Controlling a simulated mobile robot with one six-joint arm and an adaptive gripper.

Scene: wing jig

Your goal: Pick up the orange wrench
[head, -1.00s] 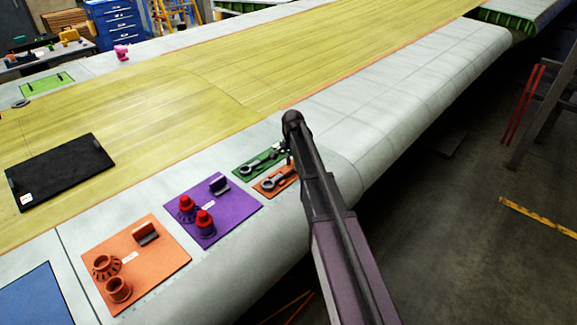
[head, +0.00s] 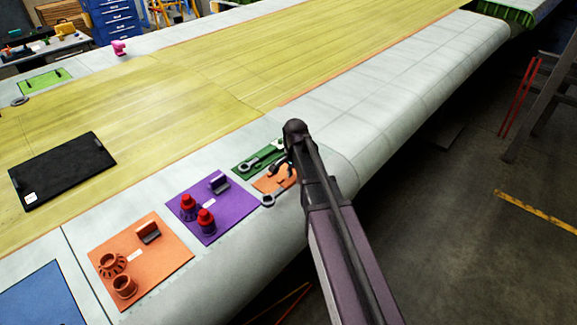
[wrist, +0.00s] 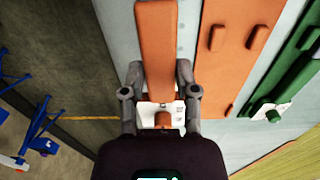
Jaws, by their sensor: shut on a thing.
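My gripper (wrist: 158,78) is shut on the orange wrench (wrist: 157,40), with one finger on each side of its long orange bar. In the wrist view the orange mat (wrist: 238,60) shows bare between two raised holders.
A purple mat (head: 205,223) with red-topped parts and a larger orange mat (head: 165,265) lie to the left. The wing's edge drops to the floor on the right.

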